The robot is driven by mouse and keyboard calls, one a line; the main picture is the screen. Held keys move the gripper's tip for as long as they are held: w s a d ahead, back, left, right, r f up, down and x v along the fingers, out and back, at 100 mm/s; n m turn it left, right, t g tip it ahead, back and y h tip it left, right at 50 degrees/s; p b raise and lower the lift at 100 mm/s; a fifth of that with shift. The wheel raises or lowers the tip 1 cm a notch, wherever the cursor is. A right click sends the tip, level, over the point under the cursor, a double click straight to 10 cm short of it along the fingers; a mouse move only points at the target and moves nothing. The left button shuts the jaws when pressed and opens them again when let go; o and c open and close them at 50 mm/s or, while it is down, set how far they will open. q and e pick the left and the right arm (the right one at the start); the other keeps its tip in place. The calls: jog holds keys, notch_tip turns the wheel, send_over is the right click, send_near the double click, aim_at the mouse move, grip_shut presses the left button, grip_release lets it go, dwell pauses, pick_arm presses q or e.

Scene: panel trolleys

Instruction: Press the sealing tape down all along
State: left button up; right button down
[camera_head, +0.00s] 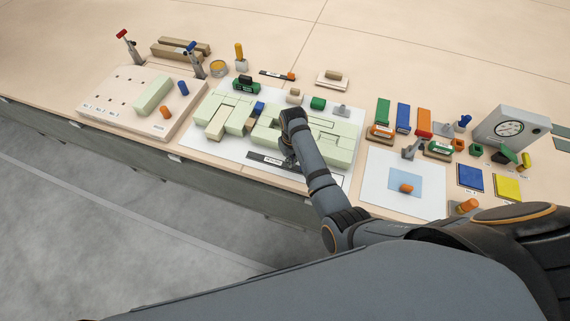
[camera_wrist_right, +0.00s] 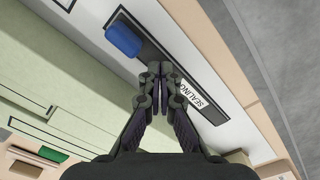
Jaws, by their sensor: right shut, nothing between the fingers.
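A dark strip (camera_head: 262,159) lies along the front edge of the white sheet that bears pale green blocks. In the right wrist view the strip (camera_wrist_right: 150,47) has a white label starting "SEALING"; whether the strip is the tape itself I cannot tell. A blue rounded block (camera_wrist_right: 123,38) sits at its upper left end. My right gripper (camera_head: 289,163) reaches down at the strip, partly hidden by its own arm in the head view. Its fingertips (camera_wrist_right: 160,70) are together and empty, over the strip between the blue block and the label; contact is unclear. My left gripper is not in view.
Pale green blocks (camera_head: 232,112) fill the sheet behind the strip. A board (camera_head: 112,105) with clamps stands at left. At right are a white sheet with a blue square (camera_head: 404,182), coloured blocks and a dial box (camera_head: 508,128). The table's front edge is close to the strip.

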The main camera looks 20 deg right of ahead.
jog(key=shift+f, duration=0.15)
jog(key=shift+f+b, duration=0.3)
jog(key=shift+f, duration=0.3)
jog(key=shift+s+f, duration=0.1)
dwell(0.8)
notch_tip(320, 180, up, 3)
jog(key=p, duration=0.4)
